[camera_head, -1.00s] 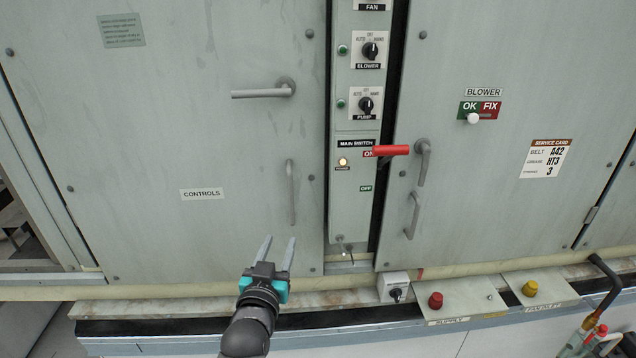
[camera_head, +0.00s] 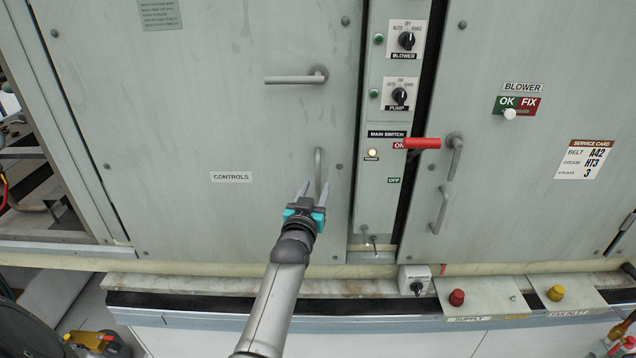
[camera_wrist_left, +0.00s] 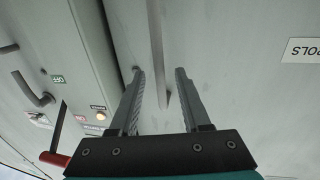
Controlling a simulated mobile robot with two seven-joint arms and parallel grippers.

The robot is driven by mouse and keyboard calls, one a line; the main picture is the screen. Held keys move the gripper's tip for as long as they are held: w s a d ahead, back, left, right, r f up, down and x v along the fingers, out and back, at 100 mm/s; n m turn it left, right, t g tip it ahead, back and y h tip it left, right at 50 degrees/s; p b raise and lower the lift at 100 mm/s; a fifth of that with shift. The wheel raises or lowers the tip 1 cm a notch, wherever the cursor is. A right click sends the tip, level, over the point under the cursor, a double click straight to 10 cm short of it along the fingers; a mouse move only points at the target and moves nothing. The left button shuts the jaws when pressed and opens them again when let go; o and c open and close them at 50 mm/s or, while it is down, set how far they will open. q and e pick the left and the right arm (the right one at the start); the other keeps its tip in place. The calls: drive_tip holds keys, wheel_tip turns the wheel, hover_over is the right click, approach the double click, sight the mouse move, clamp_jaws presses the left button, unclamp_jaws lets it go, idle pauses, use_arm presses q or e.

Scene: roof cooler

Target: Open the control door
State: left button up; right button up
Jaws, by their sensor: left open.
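The control door (camera_head: 220,120) is a grey-green panel labelled CONTROLS (camera_head: 231,177). It looks shut. A horizontal lever handle (camera_head: 293,79) is on its upper right part. A vertical pull handle (camera_head: 318,165) is below it, near the door's right edge. My left gripper (camera_head: 312,192) is open and empty, its fingers pointing up at the lower part of the pull handle. In the left wrist view the pull handle (camera_wrist_left: 156,50) runs between and beyond the two fingertips (camera_wrist_left: 158,72). I cannot tell whether they touch it. My right gripper is not in view.
Right of the door is a narrow switch panel (camera_head: 378,215) with a red main switch lever (camera_head: 422,143) sticking out at ON. The blower door (camera_head: 530,215) is farther right. A ledge (camera_head: 200,288) with a switch box and buttons runs below.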

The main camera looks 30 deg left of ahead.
sight(318, 184)
use_arm(q)
drive_tip(key=shift+x, duration=1.6)
clamp_jaws()
idle(0.3)
